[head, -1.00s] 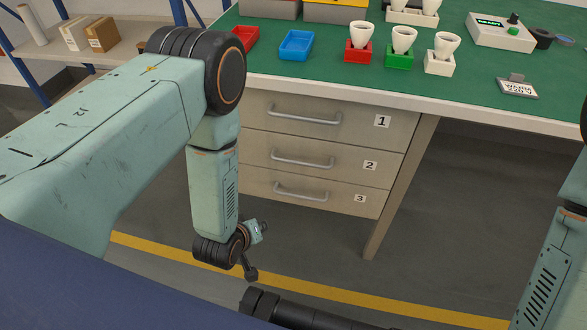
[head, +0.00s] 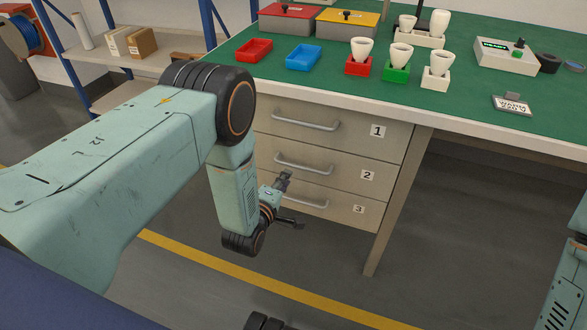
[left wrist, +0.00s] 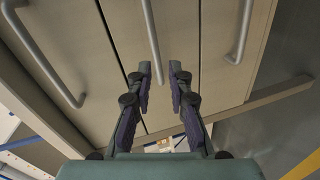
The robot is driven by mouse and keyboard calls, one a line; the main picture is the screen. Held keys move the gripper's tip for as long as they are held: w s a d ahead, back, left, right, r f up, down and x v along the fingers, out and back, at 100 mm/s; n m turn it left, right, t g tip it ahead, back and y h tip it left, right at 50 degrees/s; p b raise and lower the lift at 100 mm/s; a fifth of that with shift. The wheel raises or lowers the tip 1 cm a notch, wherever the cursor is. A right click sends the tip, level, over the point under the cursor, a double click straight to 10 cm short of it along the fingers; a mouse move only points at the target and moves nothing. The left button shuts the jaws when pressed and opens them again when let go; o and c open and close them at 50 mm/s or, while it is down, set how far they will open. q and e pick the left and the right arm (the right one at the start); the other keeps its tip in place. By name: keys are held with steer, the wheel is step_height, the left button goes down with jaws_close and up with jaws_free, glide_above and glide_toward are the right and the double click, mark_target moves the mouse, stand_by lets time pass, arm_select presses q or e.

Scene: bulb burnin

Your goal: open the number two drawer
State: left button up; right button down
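The number two drawer (head: 330,171) is the middle one of three in the bench. It is closed, with a grey bar handle (head: 303,165) and a "2" label. My left gripper (head: 285,178) is in front of the drawer stack, below the handle of drawer two in the head view. In the left wrist view its two fingers (left wrist: 160,82) are open and empty. The middle handle (left wrist: 152,42) lies ahead, roughly in line with the gap between the fingertips. Whether they touch the drawer front cannot be told.
Drawer one (head: 340,131) above and drawer three (head: 335,207) below are closed. The green bench top (head: 330,84) holds trays, bulbs in coloured holders and a meter. A bench leg (head: 397,205) stands right of the drawers. The floor in front is clear.

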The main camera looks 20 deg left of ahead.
mark_target(292, 166)
arm_select(q)
steer(key=shift+n, duration=0.8)
steer(key=shift+r+b+x, duration=0.15)
steer(key=shift+b+x, duration=0.75)
steer(key=shift+x, duration=1.1)
steer(key=shift+r+b+x, duration=0.15)
steer(key=shift+b+x, duration=0.7)
steer(key=shift+x, duration=1.15)
steer(key=shift+a, duration=0.15)
steer(key=shift+c, duration=0.2)
jaws_close()
